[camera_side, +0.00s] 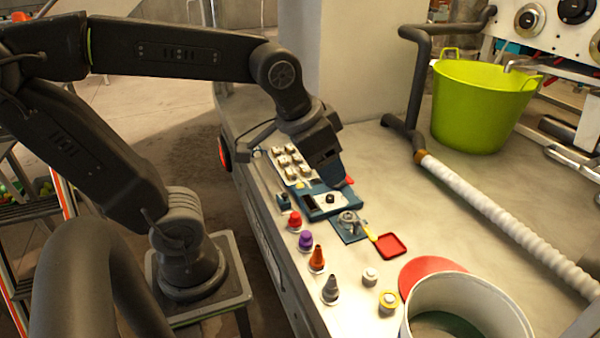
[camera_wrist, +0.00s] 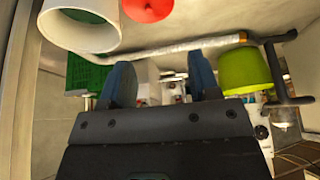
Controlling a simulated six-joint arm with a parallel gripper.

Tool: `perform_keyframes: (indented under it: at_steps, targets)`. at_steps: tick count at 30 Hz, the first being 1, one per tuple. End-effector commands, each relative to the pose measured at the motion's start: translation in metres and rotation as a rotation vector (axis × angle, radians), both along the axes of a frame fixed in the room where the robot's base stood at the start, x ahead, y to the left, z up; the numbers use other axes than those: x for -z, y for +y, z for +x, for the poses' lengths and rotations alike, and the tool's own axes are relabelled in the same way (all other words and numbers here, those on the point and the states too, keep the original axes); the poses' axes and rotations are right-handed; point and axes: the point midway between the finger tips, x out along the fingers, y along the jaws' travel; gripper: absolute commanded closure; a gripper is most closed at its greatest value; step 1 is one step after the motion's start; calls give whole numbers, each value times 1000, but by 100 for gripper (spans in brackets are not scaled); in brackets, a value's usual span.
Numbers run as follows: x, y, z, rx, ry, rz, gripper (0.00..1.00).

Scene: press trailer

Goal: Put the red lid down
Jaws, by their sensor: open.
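A flat round red lid (camera_side: 432,270) lies on the pale work surface behind the white bucket (camera_side: 470,290), which hides part of it. The lid also shows at the top edge of the wrist view (camera_wrist: 148,8), cut off, beside the white bucket (camera_wrist: 80,25). My gripper (camera_side: 332,178) is over the blue tray (camera_side: 318,208) at the far side of the work area, well apart from the lid. In the wrist view its two blue fingers (camera_wrist: 163,80) stand wide apart with nothing seen held between them.
A red square dish (camera_side: 391,246), a blue plate with metal parts (camera_side: 348,226) and several small coloured nozzles (camera_side: 317,259) lie between my gripper and the lid. A green tub (camera_side: 478,105) and a white ribbed pipe (camera_side: 510,222) stand to the right. Bare surface lies between pipe and dish.

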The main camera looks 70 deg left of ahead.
Motion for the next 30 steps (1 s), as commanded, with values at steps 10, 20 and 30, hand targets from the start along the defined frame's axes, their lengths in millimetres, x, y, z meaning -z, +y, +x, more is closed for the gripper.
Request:
perform_keyframes:
  at_steps: [10, 20, 30]
  targets:
    - [16, 3, -40, -37, -49, -12, 41]
    - [16, 3, -39, -36, -49, -11, 41]
    - [0, -4, 15, -178, 102, -163, 41]
